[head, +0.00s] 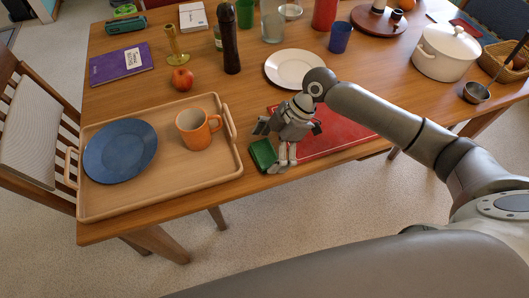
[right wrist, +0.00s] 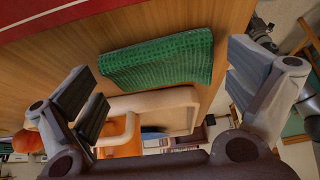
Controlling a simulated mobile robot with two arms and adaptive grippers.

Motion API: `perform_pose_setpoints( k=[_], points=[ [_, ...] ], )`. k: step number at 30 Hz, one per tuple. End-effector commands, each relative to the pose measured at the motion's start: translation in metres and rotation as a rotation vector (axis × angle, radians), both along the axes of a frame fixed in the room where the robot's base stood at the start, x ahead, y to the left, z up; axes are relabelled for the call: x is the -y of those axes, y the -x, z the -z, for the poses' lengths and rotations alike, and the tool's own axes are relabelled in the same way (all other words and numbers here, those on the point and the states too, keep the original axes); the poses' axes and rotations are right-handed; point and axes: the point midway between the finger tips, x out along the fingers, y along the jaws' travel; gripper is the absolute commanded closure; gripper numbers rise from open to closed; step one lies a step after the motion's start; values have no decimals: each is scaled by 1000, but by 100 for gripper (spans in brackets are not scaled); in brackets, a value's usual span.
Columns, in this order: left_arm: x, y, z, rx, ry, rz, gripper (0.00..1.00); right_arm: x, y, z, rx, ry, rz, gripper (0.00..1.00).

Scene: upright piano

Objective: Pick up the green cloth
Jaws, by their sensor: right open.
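The green cloth (head: 263,154) lies folded at the front edge of the wooden table, between the tray and a red mat. My right gripper (head: 284,150) is beside and just above it, hiding part of its right side. In the right wrist view the cloth (right wrist: 160,60) shows as a folded, ribbed green pad lying between the lines of the two spread fingers (right wrist: 163,88). The gripper is open and empty; the cloth is not between closed pads, and I cannot tell whether a finger touches it. My left gripper is not in view.
A wooden tray (head: 160,191) with a blue plate (head: 120,151) and an orange mug (head: 196,128) stands close left of the cloth. A red mat (head: 335,137) lies to the right. A white plate (head: 294,68) and dark bottle (head: 229,42) stand behind.

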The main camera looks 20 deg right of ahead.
Motion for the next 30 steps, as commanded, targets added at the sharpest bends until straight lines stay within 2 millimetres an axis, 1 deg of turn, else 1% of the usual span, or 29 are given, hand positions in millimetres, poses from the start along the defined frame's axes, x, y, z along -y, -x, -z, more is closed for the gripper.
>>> perform_pose_setpoints(
  k=[1,3,7,17,21,25,28,30],
  points=[
    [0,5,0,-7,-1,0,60,0,0,0,0,0,0,0],
    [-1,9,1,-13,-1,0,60,0,0,0,0,0,0,9],
    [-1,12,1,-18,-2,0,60,0,0,0,0,0,0,23],
    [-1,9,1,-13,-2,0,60,0,0,-1,0,0,0,23],
    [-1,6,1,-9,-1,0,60,0,0,-5,1,0,0,23],
    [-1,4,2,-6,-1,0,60,0,-1,-16,4,0,0,23],
    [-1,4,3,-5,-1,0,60,0,-1,-32,4,-1,0,23],
    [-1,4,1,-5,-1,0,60,1,9,-44,2,1,-1,23]
  ],
)
